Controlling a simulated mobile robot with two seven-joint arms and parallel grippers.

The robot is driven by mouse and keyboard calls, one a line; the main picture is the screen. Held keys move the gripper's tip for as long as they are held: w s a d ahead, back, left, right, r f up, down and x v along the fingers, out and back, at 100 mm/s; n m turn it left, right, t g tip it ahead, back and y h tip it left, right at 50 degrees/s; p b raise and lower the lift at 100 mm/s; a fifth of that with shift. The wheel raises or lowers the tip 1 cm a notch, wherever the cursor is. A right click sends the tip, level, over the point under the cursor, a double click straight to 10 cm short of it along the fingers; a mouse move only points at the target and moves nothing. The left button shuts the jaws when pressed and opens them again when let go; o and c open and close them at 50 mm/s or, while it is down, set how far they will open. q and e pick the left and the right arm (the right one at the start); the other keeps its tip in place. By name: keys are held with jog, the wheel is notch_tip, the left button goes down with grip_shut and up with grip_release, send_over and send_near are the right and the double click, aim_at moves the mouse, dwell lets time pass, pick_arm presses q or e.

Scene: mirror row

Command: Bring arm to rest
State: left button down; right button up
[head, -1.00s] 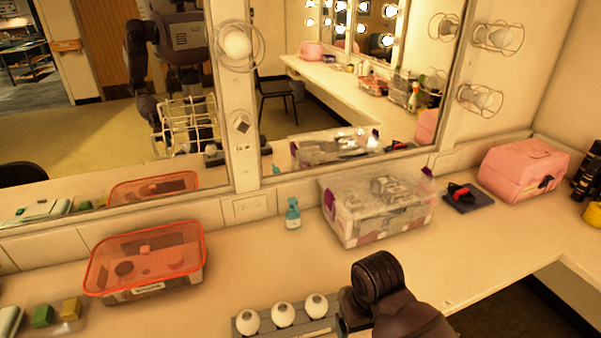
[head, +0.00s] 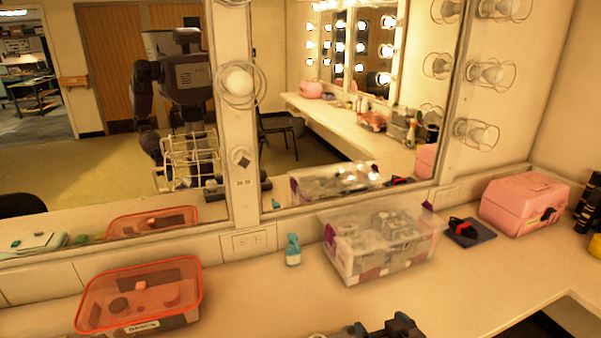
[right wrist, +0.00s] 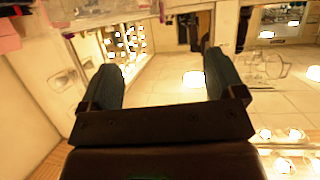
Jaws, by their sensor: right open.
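My right gripper (head: 380,330) shows at the bottom edge of the head view, over the front of the counter, mostly cut off by the frame. In the right wrist view its two dark blue-grey fingers (right wrist: 162,68) stand wide apart with nothing held between them. Most of my right arm is out of the head view. My left gripper does not show directly. My reflection (head: 185,80) stands in the mirror at the upper left.
The counter (head: 240,305) holds an orange-rimmed bin (head: 188,265), a teal bottle (head: 292,252), a clear box (head: 385,250), a dark pad (head: 483,238) and a pink case (head: 525,202). Mirrors and caged bulbs (head: 484,136) line the wall. The counter's left-centre has clear room.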

jog(key=s+d+f+m+h+b, duration=0.1)
jog(key=s+d+f, duration=0.4)
jog(key=s+f, duration=0.2)
jog(key=s+d+f+g+h, duration=0.1)
jog(key=s+d+f, duration=0.4)
jog(key=s, duration=0.7)
notch_tip(320, 180, down, 2)
jog(key=shift+s+d+f+m+g+h+b, duration=0.15)
jog(key=shift+s+d+m+g+h+b, duration=0.15)
jog(key=shift+d+m+h+b, duration=0.15)
